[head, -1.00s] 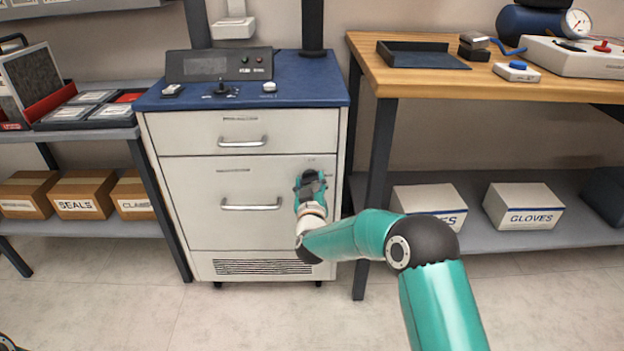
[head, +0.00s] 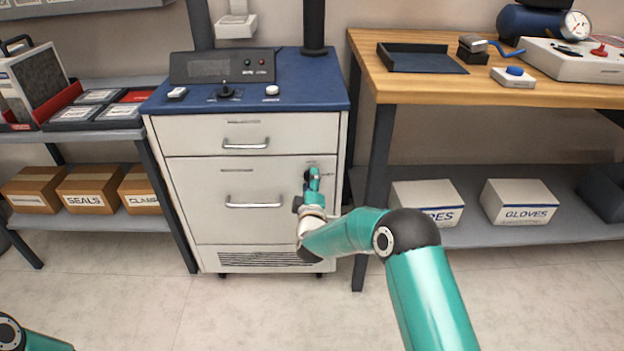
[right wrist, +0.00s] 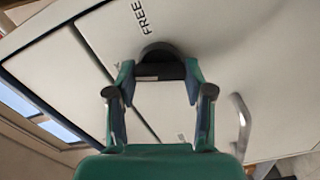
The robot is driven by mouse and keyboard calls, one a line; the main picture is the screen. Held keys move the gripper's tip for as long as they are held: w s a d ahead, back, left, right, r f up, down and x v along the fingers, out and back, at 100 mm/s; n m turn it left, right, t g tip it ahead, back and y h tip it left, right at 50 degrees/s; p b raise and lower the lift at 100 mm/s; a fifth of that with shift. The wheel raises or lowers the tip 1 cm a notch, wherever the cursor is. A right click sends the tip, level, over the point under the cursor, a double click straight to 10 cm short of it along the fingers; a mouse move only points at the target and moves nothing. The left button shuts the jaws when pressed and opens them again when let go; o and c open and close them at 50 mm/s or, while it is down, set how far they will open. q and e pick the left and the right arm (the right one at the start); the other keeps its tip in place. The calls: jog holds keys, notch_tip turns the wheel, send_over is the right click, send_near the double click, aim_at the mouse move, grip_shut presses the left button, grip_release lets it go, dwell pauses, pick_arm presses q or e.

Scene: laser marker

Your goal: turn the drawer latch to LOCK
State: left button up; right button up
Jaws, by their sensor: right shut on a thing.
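The drawer latch (right wrist: 158,52) is a dark round knob on the pale front of the lower drawer (head: 228,225). In the right wrist view it sits between the fingers of my right gripper (right wrist: 158,72), which is shut on it. The word FREE shows on the panel just above the latch; no LOCK mark is readable. In the head view my right gripper (head: 312,184) is at the upper right of the lower drawer front and hides the latch. My left gripper is out of view; only part of my left arm shows at the bottom left.
The white cabinet has an upper drawer (head: 290,132) and bar handles; the lower drawer handle (head: 253,205) is left of my right gripper. A wooden workbench (head: 430,87) stands to the right and a grey shelf unit (head: 95,137) to the left. The floor in front is clear.

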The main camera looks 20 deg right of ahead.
jog(key=n, duration=0.2)
jog(key=n+p, duration=0.1)
jog(key=shift+a+f+n, duration=0.1)
jog(key=shift+a+n, duration=0.15)
jog(key=shift+n, duration=0.05)
jog(key=shift+a+f, duration=0.1)
jog(key=o, duration=1.2)
jog(key=shift+c, duration=0.2)
jog(key=shift+d, duration=0.2)
jog(key=v, duration=1.2)
